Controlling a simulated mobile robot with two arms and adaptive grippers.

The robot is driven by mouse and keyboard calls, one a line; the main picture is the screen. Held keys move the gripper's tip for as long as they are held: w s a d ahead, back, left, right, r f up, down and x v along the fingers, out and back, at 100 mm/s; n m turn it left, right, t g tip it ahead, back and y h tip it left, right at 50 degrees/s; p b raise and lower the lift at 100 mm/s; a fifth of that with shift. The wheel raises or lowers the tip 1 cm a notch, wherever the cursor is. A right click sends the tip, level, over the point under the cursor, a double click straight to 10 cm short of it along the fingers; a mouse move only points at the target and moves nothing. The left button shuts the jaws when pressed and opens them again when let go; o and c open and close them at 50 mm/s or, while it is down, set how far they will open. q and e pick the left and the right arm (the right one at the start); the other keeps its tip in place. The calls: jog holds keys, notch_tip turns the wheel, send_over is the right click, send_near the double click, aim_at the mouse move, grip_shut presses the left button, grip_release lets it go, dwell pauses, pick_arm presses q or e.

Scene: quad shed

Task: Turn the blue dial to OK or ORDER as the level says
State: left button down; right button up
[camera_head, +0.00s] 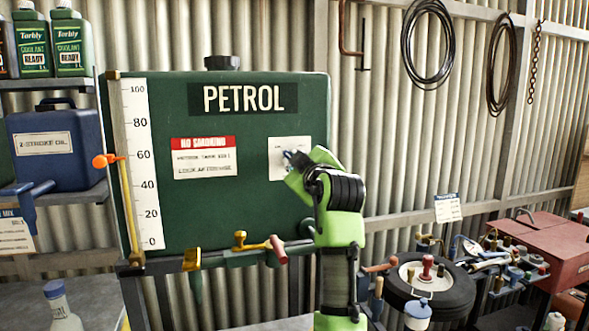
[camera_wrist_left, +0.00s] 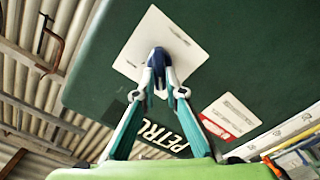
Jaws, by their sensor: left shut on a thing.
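The green petrol tank (camera_head: 230,215) carries a white level scale (camera_head: 143,170) marked 0 to 100. An orange level pointer (camera_head: 105,160) is beside it, close to the 60 mark. A white dial plate (camera_head: 283,143) is on the tank's right side; its lettering is too small to read. My left gripper (camera_head: 296,160) reaches up to the plate and covers part of it. In the left wrist view, the gripper (camera_wrist_left: 162,78) is shut on the blue dial (camera_wrist_left: 158,56), which stands on the white plate (camera_wrist_left: 140,42). The fingers hide most of the dial and its setting. My right gripper is out of view.
A red NO SMOKING sign (camera_head: 204,158) is on the tank. A brass tap (camera_head: 258,243) with a red handle sits below it. A blue can (camera_head: 55,140) stands on the left shelf. A tyre (camera_head: 428,290) and a red toolbox (camera_head: 548,245) are at the right.

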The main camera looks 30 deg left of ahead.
pick_arm(q)
jog(key=shift+r+n, duration=0.1)
jog(key=shift+n, duration=0.2)
jog(key=c, duration=2.1)
grip_release()
jog(key=r, duration=0.9)
jog(key=shift+w+a+r, duration=0.15)
jog(key=shift+w+r, duration=0.05)
jog(key=shift+r, duration=0.1)
